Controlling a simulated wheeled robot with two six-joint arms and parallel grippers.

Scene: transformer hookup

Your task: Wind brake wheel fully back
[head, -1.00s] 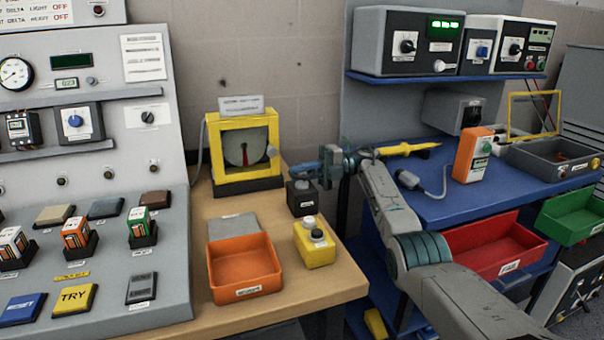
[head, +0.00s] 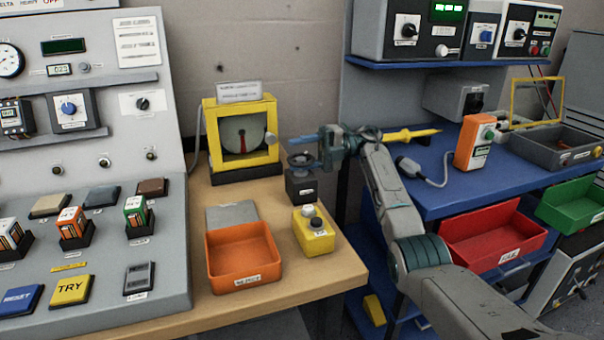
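The brake wheel (head: 300,159) is a small dark round wheel on top of a black box (head: 301,189) at the right rear edge of the wooden bench. My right gripper (head: 307,152) reaches in from the right at the wheel's height. Its bluish fingers look spread, one behind the wheel and one near its right side; I cannot tell whether they touch it. A yellow-framed gauge (head: 208,150) with a red needle, standing nearly upright, is behind and left of the wheel. My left gripper is not in view.
An orange tray (head: 243,284) and a yellow button box (head: 313,231) sit in front of the wheel box. The blue shelf unit (head: 440,205) stands to the right, with a yellow pointed tool (head: 411,134) and an orange handheld device (head: 473,143). A sloped grey console (head: 100,235) fills the left.

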